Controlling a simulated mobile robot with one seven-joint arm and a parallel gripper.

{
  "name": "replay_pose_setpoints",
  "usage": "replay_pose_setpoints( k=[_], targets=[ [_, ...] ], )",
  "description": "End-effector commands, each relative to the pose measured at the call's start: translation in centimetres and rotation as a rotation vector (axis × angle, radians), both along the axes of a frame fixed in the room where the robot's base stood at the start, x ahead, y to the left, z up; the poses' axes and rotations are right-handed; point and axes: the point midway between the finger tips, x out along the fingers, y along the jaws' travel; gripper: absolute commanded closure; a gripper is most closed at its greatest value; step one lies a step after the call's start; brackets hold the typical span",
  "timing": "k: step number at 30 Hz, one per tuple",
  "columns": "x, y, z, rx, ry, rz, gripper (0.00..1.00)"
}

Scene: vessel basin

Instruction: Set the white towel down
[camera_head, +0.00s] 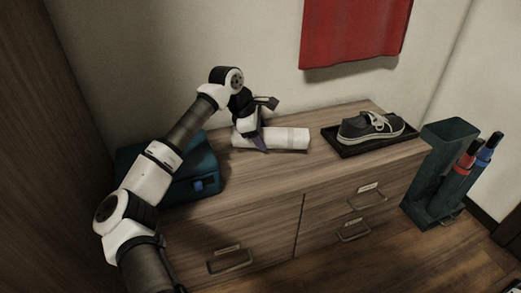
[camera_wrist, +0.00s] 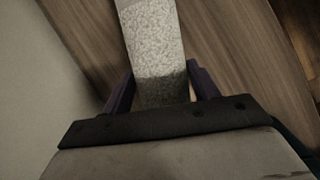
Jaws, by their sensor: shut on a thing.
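The white towel (camera_head: 285,138) is a rolled cylinder lying lengthwise along the wooden cabinet top (camera_head: 262,168). My gripper (camera_head: 257,143) is over the towel's left part with its fingers down around it. In the wrist view the towel (camera_wrist: 155,45) runs up from between the two dark fingers of my gripper (camera_wrist: 162,90), with wood grain on both sides of it. My gripper is shut on the towel. The towel looks level and at or very near the cabinet top; I cannot tell whether it bears fully on it. The gripper hides part of its left end.
A grey shoe (camera_head: 370,127) sits in a black tray (camera_head: 372,147) to the right. A teal case (camera_head: 190,178) stands left, behind my arm. A teal stand (camera_head: 440,172) with red and blue umbrellas is beyond the right end. The cabinet's front strip is clear. A red cloth (camera_head: 353,33) hangs above.

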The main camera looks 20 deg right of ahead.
Motion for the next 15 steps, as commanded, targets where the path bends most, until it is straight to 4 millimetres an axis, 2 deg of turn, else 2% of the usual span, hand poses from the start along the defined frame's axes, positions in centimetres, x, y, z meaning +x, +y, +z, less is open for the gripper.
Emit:
replay_pose_setpoints(
  k=[5, 11, 15],
  targets=[
    [0.0, 0.0, -1.3, 0.000, 0.000, 0.000, 0.65],
    [0.0, 0.0, -4.4, -0.002, 0.001, 0.000, 0.65],
    [0.0, 0.0, -4.6, -0.001, -0.002, 0.000, 0.65]
  ],
)
